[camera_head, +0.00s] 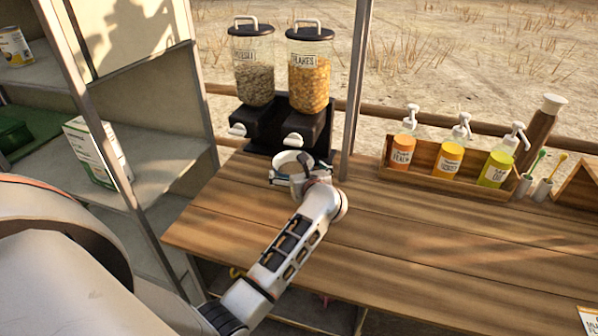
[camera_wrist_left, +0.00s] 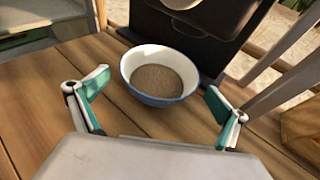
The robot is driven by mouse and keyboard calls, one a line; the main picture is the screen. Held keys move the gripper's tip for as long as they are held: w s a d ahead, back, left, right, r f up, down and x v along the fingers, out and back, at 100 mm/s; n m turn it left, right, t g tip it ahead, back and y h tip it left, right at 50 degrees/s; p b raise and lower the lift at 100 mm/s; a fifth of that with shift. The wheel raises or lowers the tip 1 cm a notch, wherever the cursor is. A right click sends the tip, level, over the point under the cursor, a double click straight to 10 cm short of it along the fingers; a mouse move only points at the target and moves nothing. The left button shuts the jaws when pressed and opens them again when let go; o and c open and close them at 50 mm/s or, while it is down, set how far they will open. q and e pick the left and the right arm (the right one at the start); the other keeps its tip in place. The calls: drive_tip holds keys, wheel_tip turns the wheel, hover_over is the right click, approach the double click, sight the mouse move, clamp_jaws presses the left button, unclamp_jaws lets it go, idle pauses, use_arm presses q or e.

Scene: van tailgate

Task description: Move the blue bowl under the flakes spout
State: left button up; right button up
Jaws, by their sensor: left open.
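The blue bowl (camera_wrist_left: 160,99), blue outside and white inside, stands upright on the wooden counter and holds a grey-brown grainy filling. In the head view the bowl (camera_head: 288,159) shows just below and in front of the flakes spout (camera_head: 292,139), partly covered by my gripper. The flakes dispenser (camera_head: 309,84) is the right one of two. My left gripper (camera_head: 298,177) is open at the bowl. In the left wrist view its fingers lie on either side of the bowl's near part, with gaps visible. My right gripper is not in view.
The other dispenser (camera_head: 254,83), with darker contents and its own spout (camera_head: 237,130), stands left of the flakes one. A post (camera_head: 356,90) rises right of the dispensers. A wooden rack (camera_head: 428,160) holds pump bottles. The counter's middle (camera_head: 420,240) is clear.

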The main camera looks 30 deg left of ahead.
sight(290, 161)
use_arm(q)
drive_tip(key=shift+x, duration=2.5)
drive_tip(key=c, duration=0.9)
